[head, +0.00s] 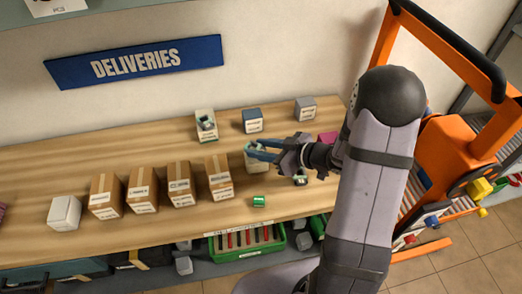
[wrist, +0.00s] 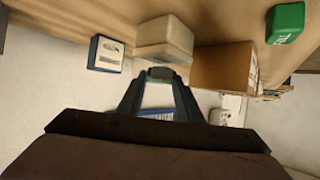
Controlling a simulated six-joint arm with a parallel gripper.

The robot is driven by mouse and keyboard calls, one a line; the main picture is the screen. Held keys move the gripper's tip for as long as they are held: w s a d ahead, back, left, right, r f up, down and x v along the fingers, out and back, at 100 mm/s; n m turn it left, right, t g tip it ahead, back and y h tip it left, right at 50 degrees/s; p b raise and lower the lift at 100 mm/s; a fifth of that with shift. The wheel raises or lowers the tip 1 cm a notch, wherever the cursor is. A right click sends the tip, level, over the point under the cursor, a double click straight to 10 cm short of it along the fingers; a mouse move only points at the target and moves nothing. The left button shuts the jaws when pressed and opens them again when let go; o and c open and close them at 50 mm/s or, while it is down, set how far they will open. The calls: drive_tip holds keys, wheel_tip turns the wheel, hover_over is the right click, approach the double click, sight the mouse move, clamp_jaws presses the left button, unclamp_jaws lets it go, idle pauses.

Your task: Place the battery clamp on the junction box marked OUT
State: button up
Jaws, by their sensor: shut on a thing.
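My gripper (head: 256,148) reaches left over the wooden bench in the head view, its blue-grey fingers by a pale box (head: 255,161). In the wrist view my gripper (wrist: 160,75) is shut on a small dark grey-green piece, which I take to be the battery clamp (wrist: 160,72); the fingers hide much of it. The pale box (wrist: 165,36) shows just beyond the fingertips; I cannot tell whether the clamp touches it. Another pale box (head: 205,128) with a dark item on top and two grey boxes (head: 253,122) (head: 305,109) stand behind. No OUT marking is readable.
Several brown cartons (head: 180,184) and a white box (head: 64,213) stand left on the bench. A green block (head: 259,201) and a small dark item (head: 300,178) lie near the front. A pink box (head: 328,138) is beside my arm. Bare wood (head: 120,232) lies before the cartons.

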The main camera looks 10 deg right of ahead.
drive_tip(key=shift+f, duration=0.55)
drive_tip(key=shift+f, duration=0.25)
drive_tip(key=o, duration=1.1)
drive_tip(key=shift+c, duration=0.2)
drive_tip(key=shift+r, duration=0.15)
